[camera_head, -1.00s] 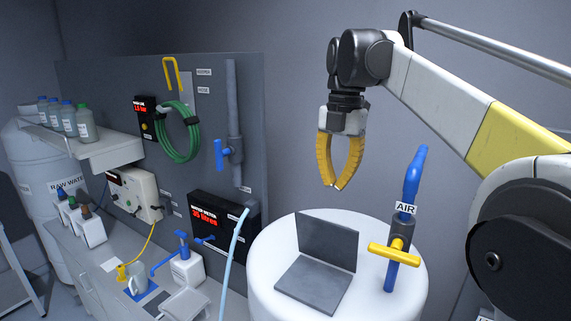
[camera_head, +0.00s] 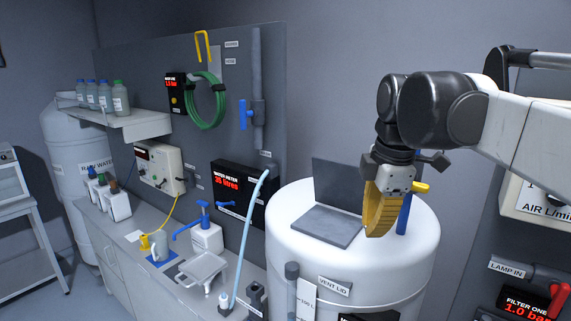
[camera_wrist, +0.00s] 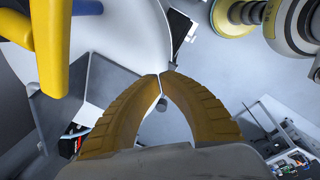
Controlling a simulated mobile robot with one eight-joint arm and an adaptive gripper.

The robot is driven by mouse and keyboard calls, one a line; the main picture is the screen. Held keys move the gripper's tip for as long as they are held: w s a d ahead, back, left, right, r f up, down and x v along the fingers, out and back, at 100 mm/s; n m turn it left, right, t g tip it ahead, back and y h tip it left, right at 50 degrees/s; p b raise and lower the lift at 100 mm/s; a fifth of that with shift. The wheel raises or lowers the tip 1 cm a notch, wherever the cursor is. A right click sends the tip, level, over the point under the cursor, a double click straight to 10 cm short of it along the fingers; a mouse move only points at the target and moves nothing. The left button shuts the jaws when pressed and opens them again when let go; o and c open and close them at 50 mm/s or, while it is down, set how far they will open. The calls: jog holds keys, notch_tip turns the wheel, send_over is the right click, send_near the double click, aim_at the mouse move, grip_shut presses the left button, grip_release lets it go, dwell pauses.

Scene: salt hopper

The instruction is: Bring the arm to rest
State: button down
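My gripper (camera_head: 377,232) hangs pointing down in front of the white hopper tank (camera_head: 300,252), at its right side. In the wrist view the two yellow fingers meet at their tips (camera_wrist: 161,74), with nothing held between them. The grey hatch lid (camera_head: 340,184) stands raised on the tank top, left of my gripper. The blue air pipe (camera_head: 404,214) and its yellow handle (camera_head: 422,187) are partly hidden behind my gripper. In the wrist view the blue pipe (camera_wrist: 50,45) and yellow handle (camera_wrist: 88,7) are close at upper left.
The bench (camera_head: 150,262) on the left holds a blue-tapped pump bottle (camera_head: 206,238) and a light tray (camera_head: 203,267). Bottles stand on a wall shelf (camera_head: 150,125). A panel (camera_head: 494,245) with a red handle (camera_head: 557,300) is at right. A vent lid label (camera_head: 334,286) is on the tank front.

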jog(key=s+f+m+t+b, duration=0.1)
jog(key=s+f+m+b, duration=0.4)
jog(key=f, duration=0.8)
jog(key=s+d+f+m+t+b, duration=0.1)
jog(key=s+f+m+b, duration=0.4)
jog(key=f, duration=0.8)
jog(key=s+d+f+m+t+b, duration=0.1)
jog(key=s+f+m+t+b, duration=0.2)
jog(key=f, duration=1)
jog(key=s+m+b, duration=0.2)
jog(key=m+b, duration=0.3)
jog(key=b, duration=0.2)
jog(key=shift+d+f, duration=0.15)
jog(key=shift+f, duration=0.2)
